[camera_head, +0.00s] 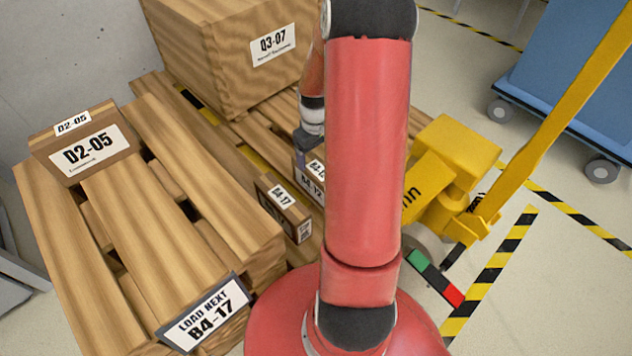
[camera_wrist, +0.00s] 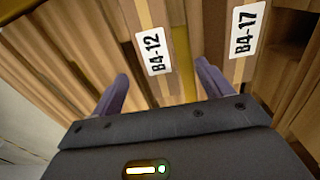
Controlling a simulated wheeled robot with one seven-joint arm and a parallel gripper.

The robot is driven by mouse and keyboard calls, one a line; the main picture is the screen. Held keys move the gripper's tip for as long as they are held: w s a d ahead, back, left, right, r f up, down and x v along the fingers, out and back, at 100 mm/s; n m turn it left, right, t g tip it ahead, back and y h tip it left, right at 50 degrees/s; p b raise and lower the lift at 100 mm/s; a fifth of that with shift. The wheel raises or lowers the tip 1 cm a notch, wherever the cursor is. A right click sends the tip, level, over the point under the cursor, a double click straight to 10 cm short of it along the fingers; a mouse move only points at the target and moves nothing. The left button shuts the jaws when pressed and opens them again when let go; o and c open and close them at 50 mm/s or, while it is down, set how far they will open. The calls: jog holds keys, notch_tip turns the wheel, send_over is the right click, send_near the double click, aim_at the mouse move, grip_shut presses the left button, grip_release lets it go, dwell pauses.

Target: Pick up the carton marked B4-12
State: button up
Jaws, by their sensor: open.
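The carton marked B4-12 (camera_wrist: 153,54) is a narrow brown box with a white label on top. In the wrist view it lies ahead of and between the fingers of my gripper (camera_wrist: 162,70), which is open and empty. I cannot tell how far the fingertips are from it. In the head view the B4-12 carton (camera_head: 311,185) is partly hidden behind my red arm, and my gripper (camera_head: 303,143) shows just above it.
A similar carton marked B4-17 (camera_head: 283,208) stands close beside it; a B4-17 sign (camera_head: 205,313) hangs on the slatted pallet stack. A D2-05 carton (camera_head: 83,152) is at left, a wooden Q3-07 crate (camera_head: 235,60) behind. Yellow equipment (camera_head: 455,150) stands at right.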

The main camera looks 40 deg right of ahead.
aim_at(319, 169)
jog(key=f, duration=0.4)
jog(key=shift+d+f+b, duration=0.35)
jog(key=shift+d+f, duration=0.05)
notch_tip(319, 169, down, 5)
jog(key=shift+s+f+b, duration=0.1)
jog(key=shift+f+b, duration=0.1)
jog(key=shift+b, duration=0.45)
jog(key=shift+d+r, duration=0.1)
jog(key=c, duration=1.6)
jog(key=shift+r, duration=0.1)
